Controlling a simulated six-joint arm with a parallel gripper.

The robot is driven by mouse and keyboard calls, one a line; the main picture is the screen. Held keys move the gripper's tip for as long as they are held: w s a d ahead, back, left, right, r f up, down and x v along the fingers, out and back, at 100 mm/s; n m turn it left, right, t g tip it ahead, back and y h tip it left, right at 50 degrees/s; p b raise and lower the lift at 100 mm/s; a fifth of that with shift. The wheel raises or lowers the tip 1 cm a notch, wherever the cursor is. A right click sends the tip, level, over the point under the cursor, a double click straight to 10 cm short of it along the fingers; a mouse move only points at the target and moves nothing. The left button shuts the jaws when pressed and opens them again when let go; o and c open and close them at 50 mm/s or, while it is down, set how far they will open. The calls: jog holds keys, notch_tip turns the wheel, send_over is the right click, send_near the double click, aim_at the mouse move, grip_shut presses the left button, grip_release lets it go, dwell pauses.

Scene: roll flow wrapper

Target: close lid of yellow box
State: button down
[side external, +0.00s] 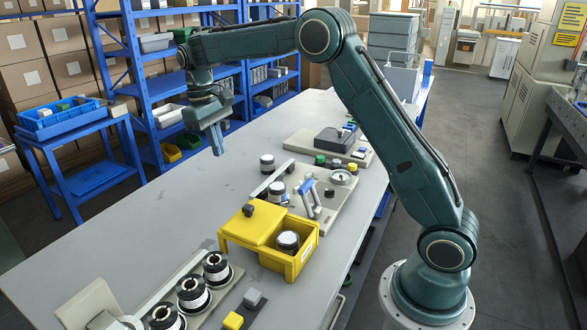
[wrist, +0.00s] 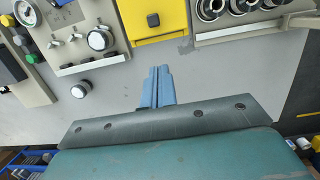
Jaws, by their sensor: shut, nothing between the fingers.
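The yellow box (side external: 290,264) stands on the table with its right part uncovered. The yellow lid (side external: 240,232) covers the left part and sticks out past the box's left side. A dark knob (side external: 248,210) stands on the lid. In the wrist view the lid (wrist: 172,28) shows at the top edge with its knob (wrist: 153,19). My gripper (side external: 215,147) is above the table, beyond the box and apart from it. Its blue fingers (wrist: 158,75) are together and empty.
A station with a lever (side external: 312,190) stands beyond the box, and a tray of wound spools (side external: 192,292) stands on the near side. A loose roll (side external: 267,163) sits on the table. The left part of the tabletop (side external: 130,220) is clear.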

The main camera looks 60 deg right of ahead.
aim_at(271, 225)
jog(key=w+f+g, duration=0.1)
jog(key=w+f, duration=0.2)
jog(key=f, duration=0.2)
jog(key=shift+w+d+f, duration=0.15)
jog(key=shift+d+f, duration=0.1)
jog(key=shift+f, duration=0.15)
jog(key=shift+s+f, duration=1.1)
jog(key=shift+f, duration=0.45)
jog(key=shift+s+f, duration=1.05)
jog(key=shift+f, duration=0.5)
jog(key=shift+s+f, duration=1.1)
jog(key=shift+f, duration=0.45)
jog(key=shift+s, duration=5.15)
